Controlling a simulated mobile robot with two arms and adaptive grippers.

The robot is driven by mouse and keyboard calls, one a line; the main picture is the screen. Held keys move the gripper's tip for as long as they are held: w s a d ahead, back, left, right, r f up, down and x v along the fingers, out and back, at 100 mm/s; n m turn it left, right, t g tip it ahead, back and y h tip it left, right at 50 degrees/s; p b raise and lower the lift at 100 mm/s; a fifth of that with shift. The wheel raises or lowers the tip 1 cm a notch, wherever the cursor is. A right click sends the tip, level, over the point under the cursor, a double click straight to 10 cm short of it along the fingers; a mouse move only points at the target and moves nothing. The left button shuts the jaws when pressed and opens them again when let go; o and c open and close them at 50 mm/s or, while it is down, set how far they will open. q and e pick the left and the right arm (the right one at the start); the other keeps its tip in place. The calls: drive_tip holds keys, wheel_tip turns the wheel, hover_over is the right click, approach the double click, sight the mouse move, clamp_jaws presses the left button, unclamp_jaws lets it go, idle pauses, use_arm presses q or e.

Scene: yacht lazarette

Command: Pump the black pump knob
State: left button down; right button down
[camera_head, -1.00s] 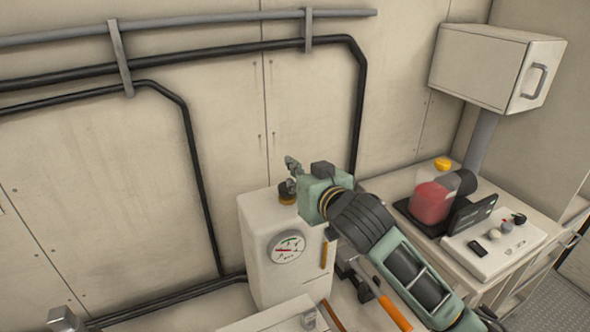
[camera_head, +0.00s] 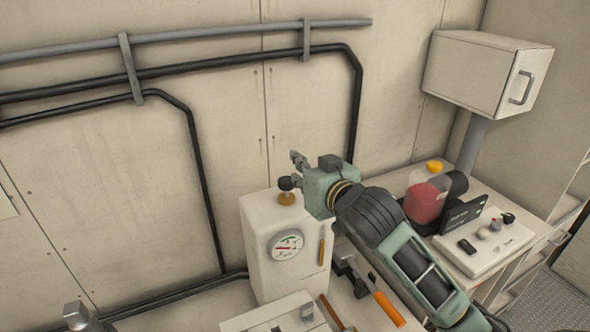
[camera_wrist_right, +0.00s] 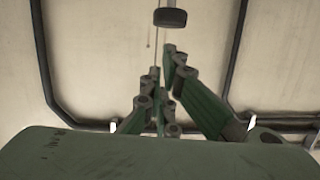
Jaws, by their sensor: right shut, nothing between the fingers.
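The black pump knob (camera_head: 285,183) stands on a short stem above an orange-brown collar (camera_head: 287,199) on top of the white pump housing (camera_head: 258,222). My right gripper (camera_head: 296,170) comes in from the right, its fingers close beside and above the knob. It is shut and holds nothing. In the right wrist view the knob (camera_wrist_right: 170,18) is at the top, beyond the fingertips of the gripper (camera_wrist_right: 162,68), with a visible gap in the picture. Whether a finger touches the knob cannot be told.
A round gauge (camera_head: 286,246) is on the housing front. Black pipes (camera_head: 205,185) run along the wall behind. At right, a bench holds a red-filled container (camera_head: 426,200) and a white panel (camera_head: 484,247). An orange-handled tool (camera_head: 388,308) lies under my right arm.

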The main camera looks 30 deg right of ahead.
drive_tip(key=p+v, duration=0.5)
drive_tip(key=v, duration=0.1)
drive_tip(key=shift+s+d, duration=0.15)
drive_tip(key=shift+s, duration=0.15)
drive_tip(key=shift+w, duration=0.1)
idle(0.8)
